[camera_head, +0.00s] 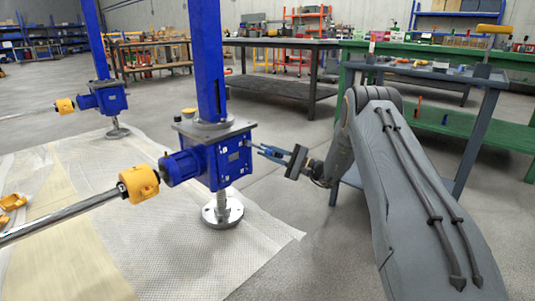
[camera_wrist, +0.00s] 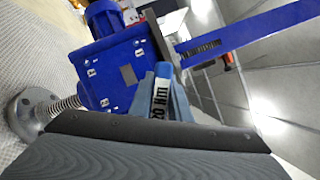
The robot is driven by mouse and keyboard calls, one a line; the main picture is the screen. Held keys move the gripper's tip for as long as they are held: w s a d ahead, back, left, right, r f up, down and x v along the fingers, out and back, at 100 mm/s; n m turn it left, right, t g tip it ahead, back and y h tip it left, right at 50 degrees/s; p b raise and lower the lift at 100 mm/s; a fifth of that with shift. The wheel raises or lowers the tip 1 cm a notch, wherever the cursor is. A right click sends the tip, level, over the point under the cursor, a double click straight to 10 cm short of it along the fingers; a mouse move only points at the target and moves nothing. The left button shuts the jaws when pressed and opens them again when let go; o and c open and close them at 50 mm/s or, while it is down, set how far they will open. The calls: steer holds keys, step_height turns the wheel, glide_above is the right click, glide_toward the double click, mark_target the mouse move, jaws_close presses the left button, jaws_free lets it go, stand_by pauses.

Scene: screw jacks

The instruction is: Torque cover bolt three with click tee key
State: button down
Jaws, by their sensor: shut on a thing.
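The near blue screw jack gearbox (camera_head: 200,158) has a square side cover (camera_head: 234,160) with small pale bolt heads at its corners. In the wrist view the blue cover (camera_wrist: 108,70) shows a grey plate and several bolts, including one at the lower left (camera_wrist: 105,103). My gripper (camera_head: 268,152) is at the right of the cover, pointing at it. It is shut on a blue click tee key (camera_wrist: 162,72) with a white "20 Nm" label. The key's tip is hidden, so I cannot tell whether it touches a bolt.
A blue column rises from the jack, and a round steel foot (camera_head: 222,211) stands below it. A yellow coupling (camera_head: 139,184) and shaft lie to the left. A grey bench (camera_head: 425,78) with small items stands behind my arm. A second jack (camera_head: 103,98) is farther back.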

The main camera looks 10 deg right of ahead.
steer(key=shift+w+a, duration=0.25)
stand_by(0.4)
steer(key=shift+w+d+r+m+t+h+p, duration=0.2)
steer(key=shift+m+t+h+p, duration=0.25)
steer(key=shift+m+t, duration=1.2)
steer(key=shift+w+d+r+m+t+h+p, duration=0.15)
steer(key=shift+m+t+h+p, duration=0.25)
steer(key=shift+m, duration=2.5)
steer(key=shift+w+d+r+m+t+h+p, duration=0.15)
steer(key=shift+m+t+h+p, duration=0.3)
steer(key=shift+m+t, duration=1.2)
steer(key=shift+s+m+g, duration=0.1)
steer(key=shift+m+g, duration=0.5)
steer(key=shift+d, duration=0.1)
